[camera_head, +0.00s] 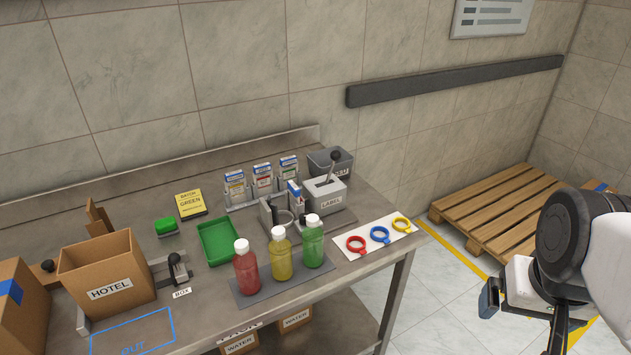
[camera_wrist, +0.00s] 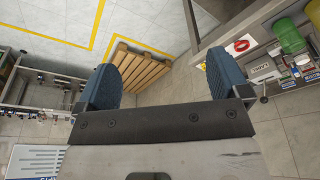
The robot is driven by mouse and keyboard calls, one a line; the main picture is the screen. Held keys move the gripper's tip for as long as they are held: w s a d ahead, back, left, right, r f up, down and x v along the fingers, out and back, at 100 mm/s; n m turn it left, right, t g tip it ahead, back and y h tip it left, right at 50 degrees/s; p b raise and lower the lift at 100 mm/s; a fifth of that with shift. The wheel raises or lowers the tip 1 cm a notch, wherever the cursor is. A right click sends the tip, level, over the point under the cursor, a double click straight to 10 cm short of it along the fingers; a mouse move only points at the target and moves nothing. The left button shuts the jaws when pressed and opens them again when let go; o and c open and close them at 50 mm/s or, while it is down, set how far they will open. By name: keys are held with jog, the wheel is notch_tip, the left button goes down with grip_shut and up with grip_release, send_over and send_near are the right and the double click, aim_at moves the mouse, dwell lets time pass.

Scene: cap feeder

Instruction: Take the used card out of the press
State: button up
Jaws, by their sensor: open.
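The press (camera_head: 325,195) is a grey box marked LABEL with a black-knobbed lever, at the back right of the steel table. A small blue and white card (camera_head: 294,189) stands upright at its left front side; I cannot tell how it is seated or whether it is the used one. The press also shows upside down in the wrist view (camera_wrist: 262,71), at the right. My gripper (camera_wrist: 158,86) is open and empty, its two blue fingers wide apart. In the head view it is at the far right (camera_head: 490,298), off the table and well away from the press.
Similar cards (camera_head: 262,177) stand in a rack behind. A grey bin (camera_head: 342,163) is behind the press. Red, yellow and green bottles (camera_head: 280,258) stand in front; a white mat (camera_head: 350,231) with coloured rings lies right. A pallet (camera_head: 500,205) is on the floor.

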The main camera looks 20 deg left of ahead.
jog(key=shift+w, duration=0.1)
jog(key=w+a+r+n+g+h, duration=0.1)
jog(key=w+a+n+h, duration=0.35)
jog(key=w, duration=0.95)
jog(key=n+t+h, duration=0.4)
jog(key=n, duration=1.3)
send_over(291, 187)
jog(key=s+d, duration=0.2)
jog(key=d, duration=0.5)
jog(key=s+d, duration=0.3)
jog(key=d, duration=0.4)
notch_tip(291, 187, down, 8)
jog(key=f, duration=0.1)
jog(key=a+f+n+t, duration=0.1)
jog(key=a+f+n, duration=0.1)
jog(key=a, duration=0.3)
jog(key=w+a+f+n+t, duration=0.1)
jog(key=a+f, duration=0.1)
jog(key=a, duration=0.4)
jog(key=w+a+f+n+t+h, duration=0.1)
jog(key=a+f+n+t, duration=0.1)
jog(key=a, duration=0.4)
jog(key=shift+a+f+n, duration=0.2)
jog(key=shift+f+n, duration=0.15)
jog(key=shift+f, duration=0.15)
jog(key=shift+x, duration=1.3)
jog(key=shift+d, duration=0.1)
